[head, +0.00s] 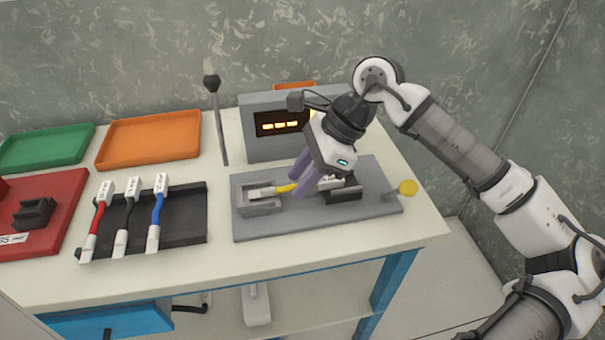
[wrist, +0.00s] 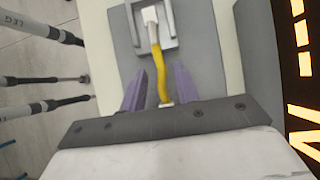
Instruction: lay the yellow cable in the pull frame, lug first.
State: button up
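The yellow cable (head: 287,188) lies on the grey pull frame (head: 330,215). Its pale left end sits in the grey U-shaped holder (head: 260,207) at the frame's left. In the wrist view the yellow cable (wrist: 155,65) runs from that holder (wrist: 170,45) down between my fingers. My gripper (head: 300,185) is low over the frame, with purple fingers. In the wrist view my gripper (wrist: 160,80) is open, one finger on each side of the cable with gaps showing. The cable's other end, near the black clamp (head: 343,192), is partly hidden by my gripper.
Left of the frame, a black rack (head: 180,237) holds red, black and blue cables. Orange (head: 150,138) and green (head: 45,148) trays stand behind, and a red tray (head: 65,215) at far left. A lit display box (head: 250,145) and an upright lever (head: 217,120) stand near the frame.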

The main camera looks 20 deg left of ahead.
jog(key=shift+o, duration=0.8)
